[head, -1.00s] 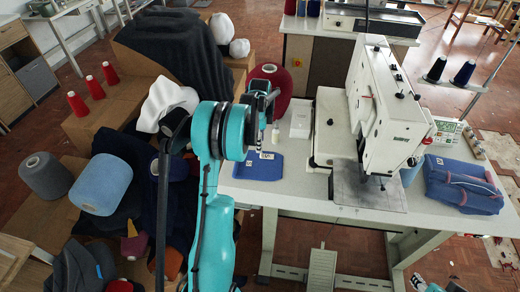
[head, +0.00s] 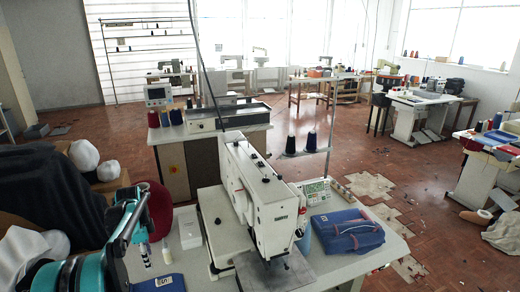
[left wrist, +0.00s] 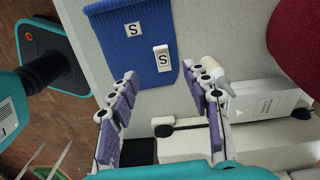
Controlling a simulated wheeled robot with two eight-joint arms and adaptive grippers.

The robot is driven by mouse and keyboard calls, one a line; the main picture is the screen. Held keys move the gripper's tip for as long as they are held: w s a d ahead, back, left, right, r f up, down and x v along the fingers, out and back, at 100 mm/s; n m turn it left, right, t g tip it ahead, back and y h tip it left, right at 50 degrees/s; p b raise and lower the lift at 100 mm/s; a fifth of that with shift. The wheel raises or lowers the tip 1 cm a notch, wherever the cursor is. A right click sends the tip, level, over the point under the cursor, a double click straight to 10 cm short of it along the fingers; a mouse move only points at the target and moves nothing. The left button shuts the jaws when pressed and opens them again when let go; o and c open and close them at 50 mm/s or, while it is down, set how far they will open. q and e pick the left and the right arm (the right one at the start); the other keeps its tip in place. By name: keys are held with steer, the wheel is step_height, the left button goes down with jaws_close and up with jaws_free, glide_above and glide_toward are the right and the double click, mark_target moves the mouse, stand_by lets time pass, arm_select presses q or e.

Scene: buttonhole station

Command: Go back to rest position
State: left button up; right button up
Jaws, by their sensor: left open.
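My left gripper (head: 138,222) shows at the lower left of the head view, over the left end of the sewing table (head: 345,262). In the left wrist view its fingers (left wrist: 166,105) are spread apart with nothing between them. Beyond the fingertips a blue knit piece (left wrist: 105,50) lies flat on the table, with a white S label on it. A small white block marked S (left wrist: 162,58) also rests on the blue piece. The blue piece is cut by the bottom edge of the head view (head: 172,286). My right gripper is in neither current view.
A white buttonhole machine (head: 262,195) stands mid-table. A folded blue bundle (head: 345,232) lies at right. Open floor (head: 420,190) extends beyond the table.

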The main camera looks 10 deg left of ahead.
arm_select(q)
steer(key=s+d+r+n+t, duration=0.25)
steer(key=s+d+r, duration=0.2)
steer(key=d, duration=0.45)
steer(key=s+d+r+n+t, duration=0.1)
steer(key=s+d+r+n, duration=0.3)
steer(key=d, duration=0.5)
steer(key=s+d+f+n+t, duration=0.2)
steer(key=s+d+n+t, duration=0.1)
steer(key=s+d, duration=0.8)
steer(key=shift+s+d+f+n+t, duration=0.3)
steer(key=shift+s+d+n+t, duration=0.05)
steer(key=shift+s+n, duration=0.5)
